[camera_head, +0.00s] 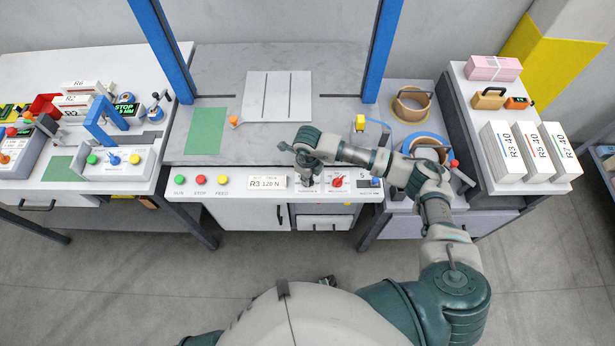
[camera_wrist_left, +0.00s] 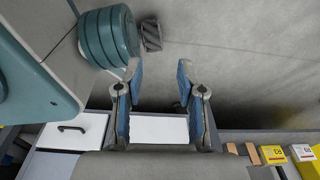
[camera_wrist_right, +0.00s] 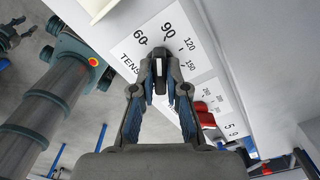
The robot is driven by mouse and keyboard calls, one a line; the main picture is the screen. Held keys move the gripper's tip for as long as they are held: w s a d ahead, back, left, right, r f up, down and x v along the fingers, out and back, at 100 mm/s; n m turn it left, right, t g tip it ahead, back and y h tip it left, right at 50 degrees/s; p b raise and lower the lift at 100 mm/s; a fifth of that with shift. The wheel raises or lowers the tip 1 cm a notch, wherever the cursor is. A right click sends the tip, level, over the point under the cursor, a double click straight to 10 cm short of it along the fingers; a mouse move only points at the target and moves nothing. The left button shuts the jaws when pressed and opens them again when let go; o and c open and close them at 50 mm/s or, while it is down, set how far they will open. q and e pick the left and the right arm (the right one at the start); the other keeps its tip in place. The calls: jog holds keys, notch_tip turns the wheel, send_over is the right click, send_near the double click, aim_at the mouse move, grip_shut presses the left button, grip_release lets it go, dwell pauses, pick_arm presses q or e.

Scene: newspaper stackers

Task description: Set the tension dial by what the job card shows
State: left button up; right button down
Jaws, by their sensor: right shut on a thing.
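The job card (camera_head: 266,183) on the strapping machine's front panel reads "R3 120 N". My right gripper (camera_head: 307,180) is at the panel just right of the card, covering most of the tension dial. In the right wrist view its fingers (camera_wrist_right: 160,92) are shut on the dark dial knob (camera_wrist_right: 160,68). The tension scale (camera_wrist_right: 172,45) shows 60, 90, 120 and 150. The knob's pale mark faces the side of 60 and 90; its exact setting is unclear. My left gripper (camera_wrist_left: 158,82) is open and empty in the left wrist view, away from the panel.
A red dial (camera_head: 338,181) sits just right of my right gripper. Green, red and yellow buttons (camera_head: 200,180) line the panel's left. Blue posts (camera_head: 160,45) frame the machine table. Newspaper stacks (camera_head: 502,153) stand on the right table; another control box (camera_head: 115,160) is at left.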

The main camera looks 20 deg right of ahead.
jog(key=shift+m, duration=1)
jog(key=shift+r+m+p, duration=0.1)
jog(key=shift+m+p, duration=0.2)
jog(key=shift+m, duration=0.2)
jog(key=shift+w+m, duration=0.1)
jog(key=shift+m, duration=0.3)
jog(key=m+p, duration=0.1)
jog(key=m, duration=0.2)
jog(key=shift+m, duration=0.3)
jog(key=m+p, duration=0.1)
jog(key=m, duration=0.1)
jog(key=shift+m, duration=0.4)
pick_arm(q)
jog(key=s, duration=0.6)
jog(key=shift+s+a+f, duration=0.25)
jog(key=shift+s+a, duration=0.15)
pick_arm(e)
jog(key=shift+m, duration=0.5)
jog(key=c, duration=1.2)
grip_release()
